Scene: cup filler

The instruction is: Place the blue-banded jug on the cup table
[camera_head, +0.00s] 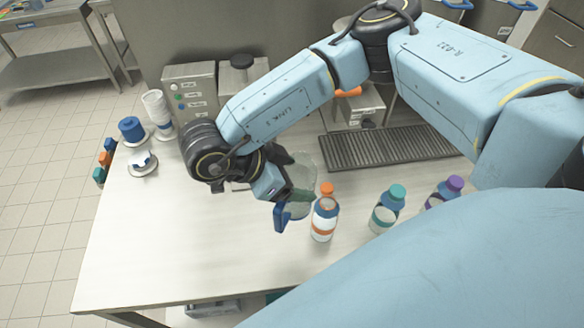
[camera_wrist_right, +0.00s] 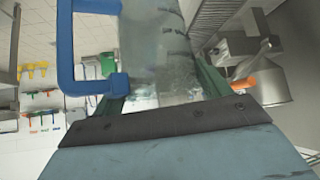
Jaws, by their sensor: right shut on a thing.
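My right gripper (camera_head: 292,194) is shut on a clear jug (camera_head: 306,168) with a blue handle. The jug is above the light table (camera_head: 140,235), left of the orange-capped bottle; I cannot tell whether its base touches the top. In the right wrist view, the jug (camera_wrist_right: 155,50) fills the space between the green fingers, with its blue handle (camera_wrist_right: 67,50) at the left. The jug's band is not clearly seen, and the gripper and arm hide part of it. My left gripper is out of view.
Bottles with orange (camera_head: 324,220), green (camera_head: 386,210) and purple (camera_head: 446,190) caps stand right of the jug. A white cup stack (camera_head: 156,108) and a grey control box (camera_head: 190,92) stand at the back left. A drip grate (camera_head: 390,147) lies behind. The table's front left is clear.

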